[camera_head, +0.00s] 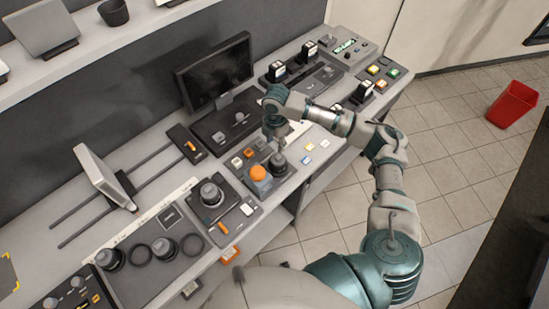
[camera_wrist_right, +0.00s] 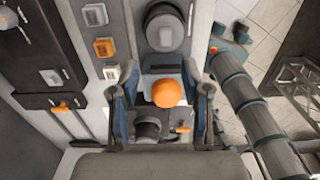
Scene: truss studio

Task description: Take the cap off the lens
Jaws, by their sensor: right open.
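I cannot tell which one carries the cap. My right gripper (camera_wrist_right: 165,98) is open above the desk. Its fingers lie either side of an orange dome (camera_wrist_right: 168,92) on a pale blue block; the dome also shows in the head view (camera_head: 258,173). I see no contact. My left gripper is out of view.
A dark knob (camera_head: 277,160) stands beside the orange dome. Button panels crowd the desk. A red bin (camera_head: 512,104) stands on the open tiled floor at right.

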